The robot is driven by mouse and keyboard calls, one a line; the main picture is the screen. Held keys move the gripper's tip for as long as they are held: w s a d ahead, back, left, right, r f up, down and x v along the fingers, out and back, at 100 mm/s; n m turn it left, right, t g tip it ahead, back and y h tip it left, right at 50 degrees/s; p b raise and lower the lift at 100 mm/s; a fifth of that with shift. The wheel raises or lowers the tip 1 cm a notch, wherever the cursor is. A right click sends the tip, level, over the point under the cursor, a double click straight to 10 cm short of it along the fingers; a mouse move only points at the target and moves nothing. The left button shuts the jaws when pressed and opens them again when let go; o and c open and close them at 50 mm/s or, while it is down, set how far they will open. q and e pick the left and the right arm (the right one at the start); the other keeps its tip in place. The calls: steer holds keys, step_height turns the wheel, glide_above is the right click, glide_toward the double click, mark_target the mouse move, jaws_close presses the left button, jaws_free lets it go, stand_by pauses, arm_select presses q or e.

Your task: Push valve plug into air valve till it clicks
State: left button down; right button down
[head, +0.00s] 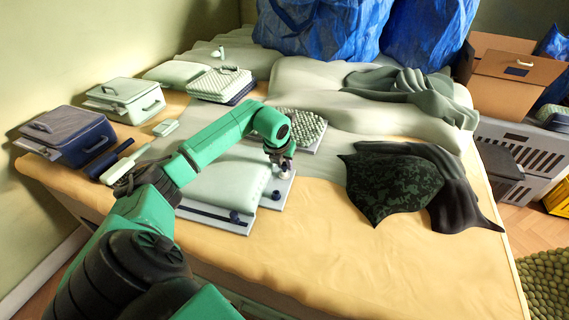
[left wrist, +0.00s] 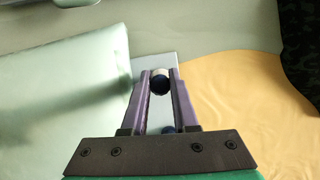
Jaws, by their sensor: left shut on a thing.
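My left gripper (head: 284,171) points down over the grey plate (head: 281,185) at the right side of a pale green packed bag (head: 222,185). In the left wrist view its fingers are closed on a small round plug (left wrist: 160,75), pale with a dark blue end. In the head view the fingers largely hide the plug. I cannot tell whether it touches the air valve or sits in it. A dark blue knob (head: 276,196) stands on the plate just in front of the gripper. Another dark knob (head: 235,216) is at the bag's front strip. My right gripper is out of view.
A blue case (head: 75,146), a pale green case (head: 125,97) and a white textured case (head: 218,84) stand on the bed's left and back. A dark patterned cushion (head: 385,188) lies right. Bare tan sheet (head: 300,245) is clear in front.

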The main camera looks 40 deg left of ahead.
arm_select(q)
steer(key=shift+f+b, duration=0.3)
steer(key=shift+f, duration=0.15)
steer(key=c, duration=0.6)
jaws_free()
